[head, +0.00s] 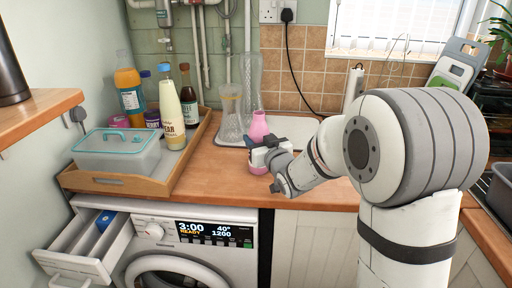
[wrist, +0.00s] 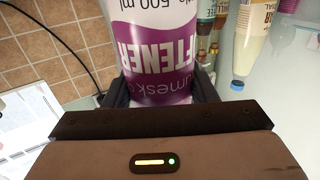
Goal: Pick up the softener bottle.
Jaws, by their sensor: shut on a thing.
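The softener bottle (head: 259,126) is pink with a white and purple label, and stands upright at the wooden counter near the sink. In the wrist view the softener bottle (wrist: 158,55) fills the top middle, its "SOFTENER" lettering upside down. My gripper (head: 264,156) reaches in from the right and is shut around the bottle's body. In the wrist view the dark fingers of my gripper (wrist: 162,88) lie on both sides of the label. The gripper hides part of the bottle in the head view. I cannot tell whether its base touches the counter.
Glass vases (head: 231,115) stand just behind and left of the bottle. A wooden tray (head: 125,183) at left holds several bottles and a clear lidded box (head: 116,152). The washing machine drawer (head: 88,250) is pulled open below. Bare counter (head: 215,180) lies left of the gripper.

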